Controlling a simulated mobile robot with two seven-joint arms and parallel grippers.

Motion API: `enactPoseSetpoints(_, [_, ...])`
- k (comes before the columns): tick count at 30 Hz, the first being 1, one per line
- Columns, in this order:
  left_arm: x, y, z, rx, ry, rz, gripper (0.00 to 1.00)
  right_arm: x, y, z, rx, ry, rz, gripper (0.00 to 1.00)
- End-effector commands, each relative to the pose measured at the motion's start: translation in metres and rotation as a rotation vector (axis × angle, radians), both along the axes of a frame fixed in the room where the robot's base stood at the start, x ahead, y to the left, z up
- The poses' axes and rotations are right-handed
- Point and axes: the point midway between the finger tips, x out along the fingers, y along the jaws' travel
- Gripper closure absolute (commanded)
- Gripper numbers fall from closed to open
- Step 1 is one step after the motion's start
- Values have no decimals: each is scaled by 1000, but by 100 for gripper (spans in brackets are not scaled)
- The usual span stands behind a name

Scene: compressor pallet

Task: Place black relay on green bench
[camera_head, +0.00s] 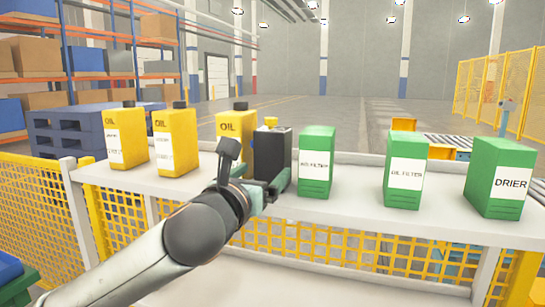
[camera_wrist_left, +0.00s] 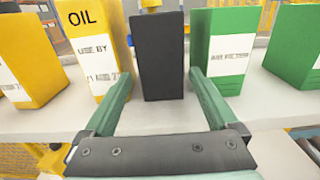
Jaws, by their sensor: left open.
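The black relay (camera_head: 272,152) is a plain black upright box on the pale shelf, between a yellow oil container and a green filter box. It also shows at the centre of the left wrist view (camera_wrist_left: 160,58). My left gripper (camera_wrist_left: 160,80) is open, with green fingers pointing at the relay, one toward each side of it. No grip on the relay shows. In the head view the gripper (camera_head: 268,188) is at the relay's front, its wrist hiding part of the shelf. I cannot make out a green bench for certain. My right gripper is not in view.
Yellow oil containers (camera_head: 176,140) stand left of the relay. Green boxes (camera_head: 316,165) stand to its right, the nearest close beside it. The pale shelf (camera_head: 345,209) has a yellow mesh barrier (camera_head: 330,245) below. Part of a green object (camera_head: 18,288) shows at the lower left.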

Motion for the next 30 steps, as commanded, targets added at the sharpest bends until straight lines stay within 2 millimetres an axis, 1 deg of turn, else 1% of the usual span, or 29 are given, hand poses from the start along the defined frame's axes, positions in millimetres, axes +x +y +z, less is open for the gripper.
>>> enactPoseSetpoints(1, [6,-2,1,-2,2,0,7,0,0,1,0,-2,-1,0])
enactPoseSetpoints(3, [11,-4,1,-2,1,0,7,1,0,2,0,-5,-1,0])
enactPoseSetpoints(7, [16,-5,1,-2,1,0,7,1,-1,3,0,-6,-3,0])
enactPoseSetpoints(10, [22,-8,5,-2,0,0,7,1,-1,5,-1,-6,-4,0])
enactPoseSetpoints(15, [42,-16,16,-4,1,0,7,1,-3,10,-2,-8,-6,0])
enactPoseSetpoints(21, [60,-22,15,-3,1,1,7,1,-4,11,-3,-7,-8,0])
enactPoseSetpoints(30, [63,-23,14,-1,-1,0,7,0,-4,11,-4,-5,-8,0])
